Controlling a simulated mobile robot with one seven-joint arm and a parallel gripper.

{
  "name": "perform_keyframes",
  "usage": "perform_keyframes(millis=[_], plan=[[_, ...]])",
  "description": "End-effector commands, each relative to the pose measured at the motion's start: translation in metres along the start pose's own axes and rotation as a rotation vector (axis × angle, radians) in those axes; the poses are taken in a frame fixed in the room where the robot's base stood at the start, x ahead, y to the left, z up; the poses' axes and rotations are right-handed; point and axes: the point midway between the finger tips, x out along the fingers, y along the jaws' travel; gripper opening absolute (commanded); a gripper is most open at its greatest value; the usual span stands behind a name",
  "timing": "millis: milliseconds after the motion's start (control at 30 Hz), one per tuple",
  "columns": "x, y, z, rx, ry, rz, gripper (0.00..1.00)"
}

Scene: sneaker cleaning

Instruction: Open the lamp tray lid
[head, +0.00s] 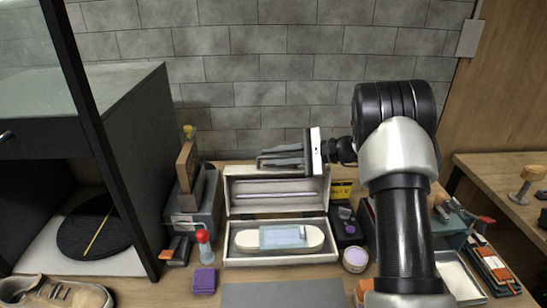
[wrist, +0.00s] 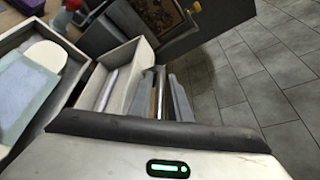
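The lamp tray (head: 232,247) is a pale open box on the table. A white lamp (head: 250,240) with a pale blue panel lies in it, and it also shows in the wrist view (wrist: 42,57). Its lid (head: 233,202) stands raised behind the tray, inner side toward the head camera, with a thin purplish bar across it. In the wrist view the lid (wrist: 139,60) stands beside the tray. My gripper (head: 264,161) is just above and behind the lid's top edge, pointing left. Its grey fingers look parted with nothing between them. Whether they touch the lid is unclear.
A dark grey box with a wooden block (head: 187,165) stands left of the lid. A red-topped bottle (head: 205,247) and a purple sponge (head: 204,280) are left of the tray. A round jar (head: 355,259) is to its right. A brick wall is behind.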

Motion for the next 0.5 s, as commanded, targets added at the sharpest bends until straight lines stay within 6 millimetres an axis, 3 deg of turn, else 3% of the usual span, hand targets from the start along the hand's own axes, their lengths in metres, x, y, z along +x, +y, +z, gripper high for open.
perform_keyframes(millis=[67,167,500], plan=[[-0.0001,0.0,0.0,0.0,0.0,0.0,0.14],[-0.0002,-0.0001,0.0,0.0,0.0,0.0,0.0],[-0.0026,0.0052,0.0021,-0.029,-0.001,-0.019,0.0]])
